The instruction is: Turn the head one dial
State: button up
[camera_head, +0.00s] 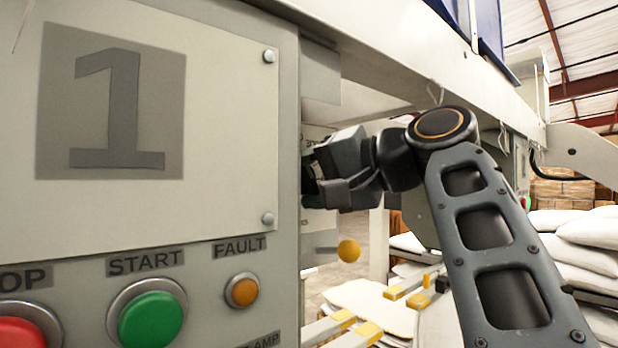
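A pale cabinet with a plate (225,110) bearing a large grey "1" fills the left of the view. My gripper (312,178) is at the right edge of this cabinet, pointing left. Its fingertips are partly hidden by the cabinet's edge. A small dark, greenish part shows by the fingertips; I cannot tell whether it is a dial or part of my gripper. No dial is clearly visible. Whether the fingers are open or closed on something cannot be made out.
The cabinet front has a red button (22,332), a green START button (150,320) and an amber FAULT lamp (242,291). A yellow ball-like knob (348,251) is below my gripper. White sacks (590,240) are stacked at the right. A long beam (400,55) runs above my arm.

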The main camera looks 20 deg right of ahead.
dwell(0.4)
jog(key=o, duration=0.9)
jog(key=v, duration=1.3)
jog(key=shift+s+d, duration=0.25)
jog(key=shift+s, duration=0.1)
